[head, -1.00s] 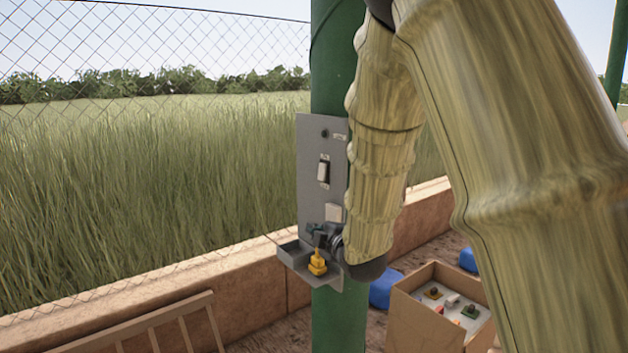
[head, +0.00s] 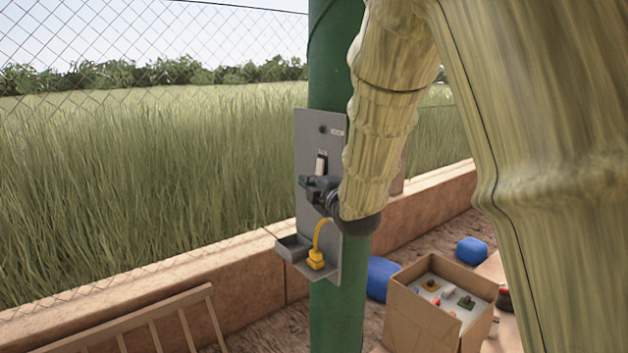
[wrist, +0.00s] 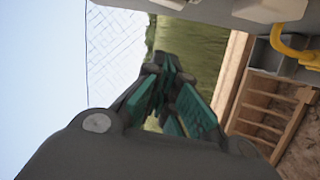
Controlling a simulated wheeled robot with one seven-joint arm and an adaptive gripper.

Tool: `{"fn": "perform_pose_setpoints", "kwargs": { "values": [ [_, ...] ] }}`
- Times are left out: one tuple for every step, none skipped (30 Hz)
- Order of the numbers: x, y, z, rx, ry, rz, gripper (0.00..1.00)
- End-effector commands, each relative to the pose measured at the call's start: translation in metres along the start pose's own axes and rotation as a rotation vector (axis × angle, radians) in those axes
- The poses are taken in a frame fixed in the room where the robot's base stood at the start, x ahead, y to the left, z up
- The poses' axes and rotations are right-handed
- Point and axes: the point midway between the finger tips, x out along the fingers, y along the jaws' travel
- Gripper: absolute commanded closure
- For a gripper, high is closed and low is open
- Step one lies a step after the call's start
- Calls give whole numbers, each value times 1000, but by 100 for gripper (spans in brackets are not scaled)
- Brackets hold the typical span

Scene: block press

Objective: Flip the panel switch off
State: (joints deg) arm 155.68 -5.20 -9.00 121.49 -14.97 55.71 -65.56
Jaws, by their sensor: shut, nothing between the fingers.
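The grey panel (head: 308,133) is mounted on a green post. Its switch, with a pale lever (head: 321,164), shows in the upper half, and the lever's visible part points up. My gripper (head: 306,183) is just below the lever in the head view and covers the switch's lower part. Its fingers are together and empty, and they also show in the wrist view (wrist: 165,70). I cannot tell whether they touch the switch. The panel's edge (wrist: 215,10) runs along the top of the wrist view.
A yellow plug with a cable (head: 316,259) stands on the panel's lower ledge, beside a small grey tray (head: 291,247). A cardboard box (head: 425,318) of parts and blue bags (head: 380,277) lie at lower right. A wooden rack (head: 150,325) leans at lower left.

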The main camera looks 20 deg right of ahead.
Motion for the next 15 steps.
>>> {"fn": "perform_pose_setpoints", "kwargs": {
  "values": [
    [8,3,0,1,0,0,100],
    [12,3,0,1,0,-1,100],
    [18,2,0,1,0,-1,100],
    [22,3,0,1,1,0,100],
    [26,3,0,1,1,0,100],
    [32,2,0,1,0,-1,100],
    [36,3,0,1,1,0,100],
    [40,3,0,1,1,0,100],
    [46,3,0,2,1,0,100],
    [50,3,0,2,1,0,100],
    [54,2,0,3,0,0,100],
    [60,3,0,3,0,0,100],
    [64,3,0,2,0,0,100],
    [68,2,0,2,0,-1,100],
    [74,3,0,1,0,-1,100]
  ]
}}
